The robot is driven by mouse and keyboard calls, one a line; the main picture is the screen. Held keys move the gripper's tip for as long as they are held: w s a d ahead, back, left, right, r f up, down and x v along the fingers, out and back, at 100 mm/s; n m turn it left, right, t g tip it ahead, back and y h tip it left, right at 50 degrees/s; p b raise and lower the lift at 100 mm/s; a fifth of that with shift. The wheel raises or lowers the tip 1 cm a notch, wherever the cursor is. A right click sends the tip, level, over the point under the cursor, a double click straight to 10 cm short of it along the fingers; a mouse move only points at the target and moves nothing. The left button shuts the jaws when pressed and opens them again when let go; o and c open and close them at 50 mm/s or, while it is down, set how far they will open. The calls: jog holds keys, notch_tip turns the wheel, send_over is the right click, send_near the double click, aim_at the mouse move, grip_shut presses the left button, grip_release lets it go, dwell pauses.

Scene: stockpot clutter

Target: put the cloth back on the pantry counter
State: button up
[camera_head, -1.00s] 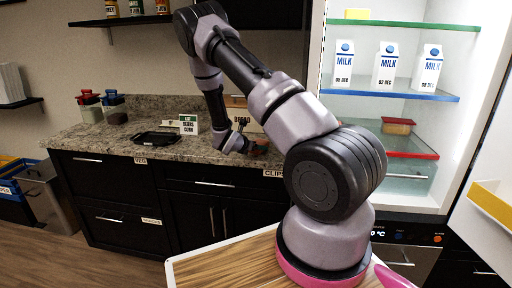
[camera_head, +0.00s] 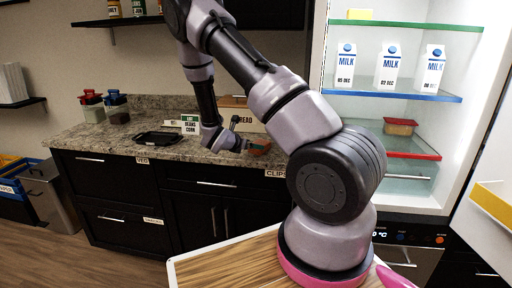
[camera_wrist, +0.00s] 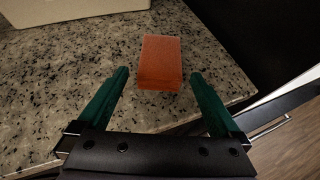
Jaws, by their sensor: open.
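An orange-red, block-shaped piece (camera_wrist: 161,62), which may be the folded cloth, lies on the speckled pantry counter (camera_wrist: 60,85) in the wrist view. In the head view it shows as a small orange patch (camera_head: 259,148) near the counter's front edge. My gripper (camera_wrist: 160,74) is open, with its green fingers on either side of the near end of the orange piece. I see a gap on both sides, and the fingers do not hold it. In the head view my gripper (camera_head: 246,146) is low over the counter, just left of the orange patch.
A black tray (camera_head: 160,138) and lidded jars (camera_head: 117,108) are farther left. An open fridge with milk cartons (camera_head: 387,66) stands at the right.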

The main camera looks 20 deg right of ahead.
jog(key=s+a+r+m+g+y, duration=0.1)
jog(key=s+r+m+g+y, duration=0.35)
jog(key=s+r+m, duration=1.45)
jog(key=s+a+r+m+t+y, duration=0.4)
jog(key=s+a+r+m+y, duration=0.4)
jog(key=r, duration=0.8)
jog(key=s+a+m, duration=0.1)
jog(key=s+a, duration=0.2)
jog(key=s, duration=0.2)
jog(key=shift+a+m+t, duration=0.2)
jog(key=shift+m+t, duration=0.15)
jog(key=shift+m, duration=0.05)
